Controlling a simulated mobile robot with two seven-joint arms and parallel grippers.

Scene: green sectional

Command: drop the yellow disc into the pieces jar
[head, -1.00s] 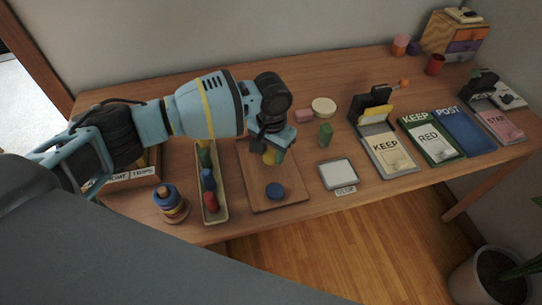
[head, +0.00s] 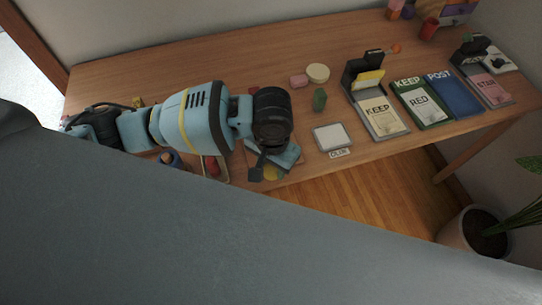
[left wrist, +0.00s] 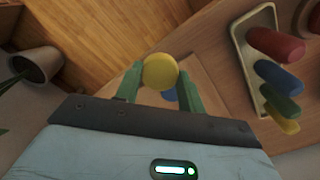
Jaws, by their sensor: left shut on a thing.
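My left gripper (head: 272,165) is shut on the yellow disc (head: 273,173) near the table's front edge, mostly hidden by my wrist. In the left wrist view the disc (left wrist: 160,71) sits between the two green fingertips (left wrist: 160,78), its round face to the camera. The disc is above the wooden board (left wrist: 207,85); a blue piece (left wrist: 170,95) shows partly behind it. I cannot make out a jar marked for pieces in either view. My right gripper is not in view.
A long tray (left wrist: 243,45) holds red, blue, green and yellow pieces beside the board. A green block (head: 319,100), a pink block (head: 299,80), a cream round piece (head: 318,72) and a grey-framed pad (head: 332,136) stand to the right. The back left tabletop is clear.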

